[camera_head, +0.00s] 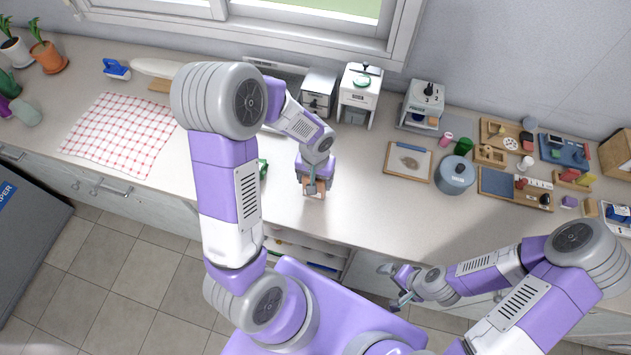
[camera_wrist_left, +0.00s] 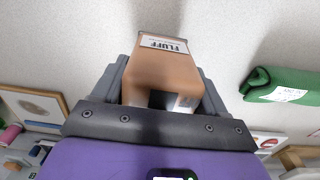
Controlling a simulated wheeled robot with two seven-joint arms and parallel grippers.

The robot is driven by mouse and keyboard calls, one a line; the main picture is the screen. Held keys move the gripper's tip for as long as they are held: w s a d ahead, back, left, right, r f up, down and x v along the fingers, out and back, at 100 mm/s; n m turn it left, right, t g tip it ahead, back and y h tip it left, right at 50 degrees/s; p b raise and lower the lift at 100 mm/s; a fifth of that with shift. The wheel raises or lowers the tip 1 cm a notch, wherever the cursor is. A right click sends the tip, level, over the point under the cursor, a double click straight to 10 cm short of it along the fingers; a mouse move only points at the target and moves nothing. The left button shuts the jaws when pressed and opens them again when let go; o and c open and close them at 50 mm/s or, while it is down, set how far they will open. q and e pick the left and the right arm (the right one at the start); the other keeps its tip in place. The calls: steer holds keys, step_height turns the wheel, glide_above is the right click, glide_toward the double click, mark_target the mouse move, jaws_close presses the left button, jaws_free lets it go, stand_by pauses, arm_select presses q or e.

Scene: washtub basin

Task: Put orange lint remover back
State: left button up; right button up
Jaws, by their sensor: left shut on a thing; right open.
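The orange lint remover (camera_wrist_left: 165,72), a brown-orange block labelled "FLUFF", sits between the fingers of my left gripper (camera_wrist_left: 160,88). That gripper is shut on it. In the head view the left gripper (camera_head: 315,188) points down over the front part of the counter, and a small brown-orange part of the lint remover (camera_head: 316,193) shows at its tip. I cannot tell whether it touches the counter. My right gripper (camera_head: 399,287) is open and empty, low in front of the counter's edge.
A green item with a white label (camera_wrist_left: 285,88) lies on the counter (camera_head: 350,215) beside the left gripper. A clipboard-like board (camera_head: 408,161) and a grey pot (camera_head: 455,175) stand to the right. A checked cloth (camera_head: 122,133) lies left. The counter's front middle is fairly clear.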

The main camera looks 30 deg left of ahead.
arm_select(q)
steer(key=shift+f, duration=0.95)
steer(key=shift+f, duration=0.15)
steer(key=o, duration=1.1)
steer(key=shift+c, duration=0.2)
step_height(320, 180, up, 12)
steer(key=shift+r+p, duration=0.15)
steer(key=shift+p, duration=0.5)
